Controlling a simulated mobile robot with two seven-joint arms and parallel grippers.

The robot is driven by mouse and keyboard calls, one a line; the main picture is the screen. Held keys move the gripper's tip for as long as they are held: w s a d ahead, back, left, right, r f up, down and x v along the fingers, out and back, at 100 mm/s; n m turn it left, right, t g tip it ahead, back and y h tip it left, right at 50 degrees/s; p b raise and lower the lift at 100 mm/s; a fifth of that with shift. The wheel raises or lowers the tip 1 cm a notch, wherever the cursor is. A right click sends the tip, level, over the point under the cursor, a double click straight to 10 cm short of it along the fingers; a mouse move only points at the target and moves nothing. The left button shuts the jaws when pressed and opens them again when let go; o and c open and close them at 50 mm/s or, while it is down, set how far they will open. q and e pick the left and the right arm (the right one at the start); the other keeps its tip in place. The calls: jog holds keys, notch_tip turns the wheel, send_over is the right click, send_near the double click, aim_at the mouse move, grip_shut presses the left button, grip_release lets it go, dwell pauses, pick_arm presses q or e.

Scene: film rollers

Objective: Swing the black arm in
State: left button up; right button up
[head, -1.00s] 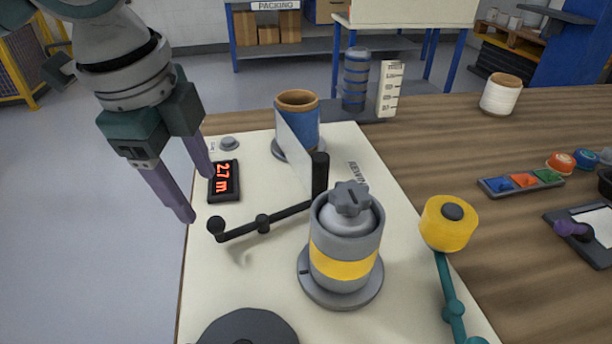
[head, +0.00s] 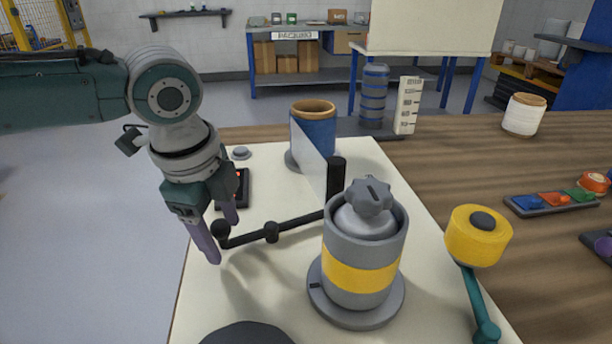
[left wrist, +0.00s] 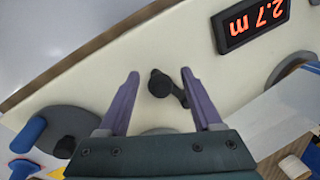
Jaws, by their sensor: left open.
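The black arm (head: 272,231) reaches from an upright black roller (head: 336,178) by the grey cylinder out to a round knob (head: 221,231) at its left end. My left gripper (head: 222,240) is open at that knob, its purple fingers pointing down. In the left wrist view the knob (left wrist: 158,83) lies between the two open fingers (left wrist: 160,74), with a visible space on each side. I cannot tell whether a finger touches it in the head view. A thin clear film (head: 312,160) runs from the blue roll (head: 313,130) toward the black roller. My right gripper is not in view.
A grey cylinder (head: 362,240) with a yellow band stands right of the arm. A yellow roller (head: 478,236) on a teal rod is further right. The red-lit display (left wrist: 252,22) is behind my gripper.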

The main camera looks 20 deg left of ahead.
pick_arm(q)
grip_shut()
dwell(0.5)
dwell(0.9)
